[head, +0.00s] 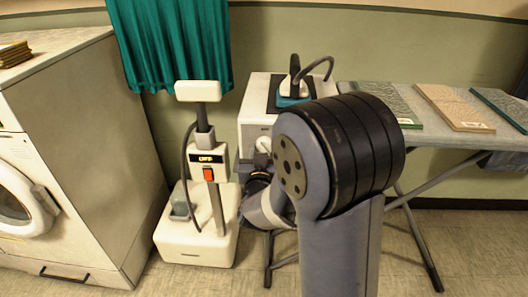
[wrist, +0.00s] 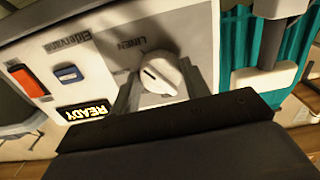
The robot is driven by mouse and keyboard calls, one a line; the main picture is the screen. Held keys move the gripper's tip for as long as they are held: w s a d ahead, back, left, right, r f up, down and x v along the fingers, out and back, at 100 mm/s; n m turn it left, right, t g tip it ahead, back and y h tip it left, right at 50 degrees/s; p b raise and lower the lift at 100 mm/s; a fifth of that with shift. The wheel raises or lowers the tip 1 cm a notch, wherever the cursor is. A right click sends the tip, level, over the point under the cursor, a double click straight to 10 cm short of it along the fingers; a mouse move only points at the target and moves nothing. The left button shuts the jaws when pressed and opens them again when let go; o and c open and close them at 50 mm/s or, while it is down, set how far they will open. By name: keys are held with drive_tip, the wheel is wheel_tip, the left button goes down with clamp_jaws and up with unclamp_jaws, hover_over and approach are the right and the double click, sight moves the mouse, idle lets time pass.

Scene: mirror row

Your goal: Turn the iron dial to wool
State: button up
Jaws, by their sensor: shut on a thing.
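The iron dial (wrist: 160,74) is a white round knob with a raised grip and a small dark mark, on the white front panel of the iron station (wrist: 100,35). The word LINEN shows beside the dial; no wool label is readable, and I cannot tell which setting the mark points to. My gripper (wrist: 157,82) is shut on the dial, with a grey finger on each side of it. In the head view the iron station (head: 255,97) stands behind my arm, with the teal iron (head: 291,95) on top; my arm hides much of its front.
The panel also has a lit READY display (wrist: 84,111), an orange switch (wrist: 28,80) and a blue button (wrist: 68,73). A white steamer (head: 208,170) stands close on the left, before a teal curtain (head: 175,45). An ironing board (head: 440,130) with fabric samples is on the right.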

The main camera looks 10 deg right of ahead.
drive_tip(key=shift+n+p, duration=1.15)
drive_tip(key=shift+n, duration=3.35)
drive_tip(key=o, duration=1)
drive_tip(key=shift+s, duration=0.1)
drive_tip(key=v, duration=1)
drive_tip(key=shift+s+r+p, duration=0.1)
drive_tip(key=shift+s+p, duration=0.2)
drive_tip(key=shift+s, duration=0.05)
